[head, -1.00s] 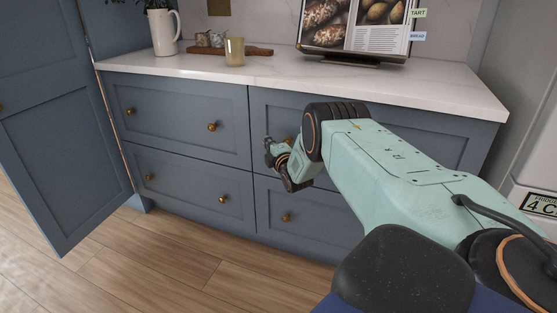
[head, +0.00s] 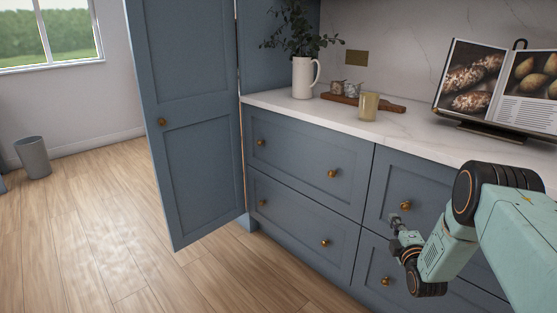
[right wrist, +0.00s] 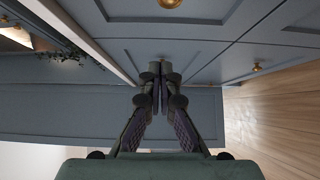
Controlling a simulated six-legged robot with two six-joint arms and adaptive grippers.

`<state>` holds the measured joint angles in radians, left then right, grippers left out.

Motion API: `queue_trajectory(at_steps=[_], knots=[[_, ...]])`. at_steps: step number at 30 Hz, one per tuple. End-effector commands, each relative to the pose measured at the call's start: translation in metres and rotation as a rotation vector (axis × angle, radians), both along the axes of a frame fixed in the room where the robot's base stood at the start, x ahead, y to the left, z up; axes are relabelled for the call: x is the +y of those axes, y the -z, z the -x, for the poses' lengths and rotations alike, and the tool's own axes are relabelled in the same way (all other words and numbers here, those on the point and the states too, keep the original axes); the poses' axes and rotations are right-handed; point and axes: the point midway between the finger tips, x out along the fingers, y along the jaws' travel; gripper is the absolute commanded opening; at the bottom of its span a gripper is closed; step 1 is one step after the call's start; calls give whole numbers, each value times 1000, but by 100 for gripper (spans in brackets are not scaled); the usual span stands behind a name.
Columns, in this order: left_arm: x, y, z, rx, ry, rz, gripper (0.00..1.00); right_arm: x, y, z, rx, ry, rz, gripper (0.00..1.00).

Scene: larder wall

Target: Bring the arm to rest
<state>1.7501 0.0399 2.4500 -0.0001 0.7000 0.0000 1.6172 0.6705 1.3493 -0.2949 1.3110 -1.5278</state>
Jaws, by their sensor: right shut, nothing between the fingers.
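My right arm comes in from the right in the head view, pale green with black joints. Its gripper (head: 396,222) is small there and hangs in front of the blue drawer fronts (head: 305,160), near a brass knob (head: 405,205). In the right wrist view the gripper (right wrist: 160,75) has its two fingers together, with nothing between them. From the pictures I cannot tell how far the fingertips are from the drawer front. My left gripper is in neither view.
A tall blue door (head: 195,130) stands open left of the drawers. A grey bin (head: 33,157) stands far left. The wooden floor (head: 90,235) is clear.

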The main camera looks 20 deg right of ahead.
Motion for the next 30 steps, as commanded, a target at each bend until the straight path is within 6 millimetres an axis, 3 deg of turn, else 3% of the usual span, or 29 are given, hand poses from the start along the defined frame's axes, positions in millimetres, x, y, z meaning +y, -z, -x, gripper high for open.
queue_trajectory(at_steps=[4, 7, 11, 15, 21, 25, 30], knots=[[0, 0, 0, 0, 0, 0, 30, 1, 0, 0, -10, -1, -24, 0], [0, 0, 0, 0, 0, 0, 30, 0, 5, 0, -28, 6, -134, 0], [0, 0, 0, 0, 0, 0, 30, 11, 48, 24, 8, 70, -452, 0], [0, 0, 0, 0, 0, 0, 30, 67, 107, 62, 109, 175, -842, 0], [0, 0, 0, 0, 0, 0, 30, 163, 162, 134, 286, 382, -1252, 0], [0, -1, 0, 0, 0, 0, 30, 222, 179, 193, 415, 553, -1427, 0], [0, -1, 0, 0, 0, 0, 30, 288, 178, 283, 593, 798, -1541, 0]])
